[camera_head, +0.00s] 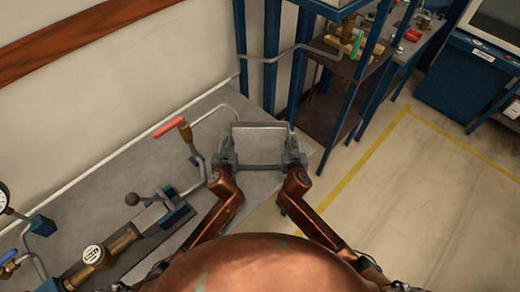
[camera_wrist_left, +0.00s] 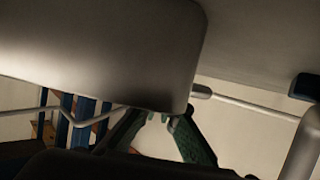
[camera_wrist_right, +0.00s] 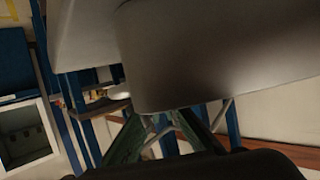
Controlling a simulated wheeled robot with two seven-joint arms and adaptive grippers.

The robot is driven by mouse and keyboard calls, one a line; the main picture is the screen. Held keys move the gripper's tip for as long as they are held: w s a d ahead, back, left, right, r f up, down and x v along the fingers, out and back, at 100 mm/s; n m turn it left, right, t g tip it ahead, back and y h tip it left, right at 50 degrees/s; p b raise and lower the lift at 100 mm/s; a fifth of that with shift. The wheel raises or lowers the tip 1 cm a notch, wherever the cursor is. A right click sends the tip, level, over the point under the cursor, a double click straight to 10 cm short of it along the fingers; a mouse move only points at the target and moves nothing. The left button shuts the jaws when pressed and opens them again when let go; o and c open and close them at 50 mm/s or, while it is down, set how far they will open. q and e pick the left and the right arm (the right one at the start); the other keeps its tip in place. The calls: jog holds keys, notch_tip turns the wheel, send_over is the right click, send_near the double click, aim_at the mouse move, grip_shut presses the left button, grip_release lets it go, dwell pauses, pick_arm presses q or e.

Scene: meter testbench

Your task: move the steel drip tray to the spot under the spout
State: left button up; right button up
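The steel drip tray (camera_head: 259,148) is a shallow grey rectangular tray at the right end of the grey bench in the head view. My left gripper (camera_head: 227,157) is at its left side and my right gripper (camera_head: 292,154) at its right side. Both look closed on the tray's side walls. The tray fills the upper part of the left wrist view (camera_wrist_left: 110,50) and the right wrist view (camera_wrist_right: 190,50), with the fingertips at its edge and partly hidden by it. I cannot tell for sure which pipe is the spout.
A valve with a red handle (camera_head: 170,126) and grey pipe stands left of the tray. A brass fitting (camera_head: 95,256) and a black-knobbed lever (camera_head: 133,198) are further left on the bench (camera_head: 110,180). A blue-framed shelf (camera_head: 335,70) stands behind right.

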pick_arm(q)
jog(key=o, duration=0.5)
jog(key=shift+r, duration=0.1)
pick_arm(e)
jog(key=o, duration=0.5)
jog(key=shift+r, duration=0.1)
pick_arm(q)
jog(key=o, duration=0.8)
jog(key=shift+a, duration=0.1)
jog(key=shift+c, duration=0.2)
jog(key=shift+s, duration=0.45)
pick_arm(e)
jog(key=shift+d, duration=0.1)
pick_arm(q)
jog(key=v, duration=0.7)
jog(key=shift+r, duration=0.2)
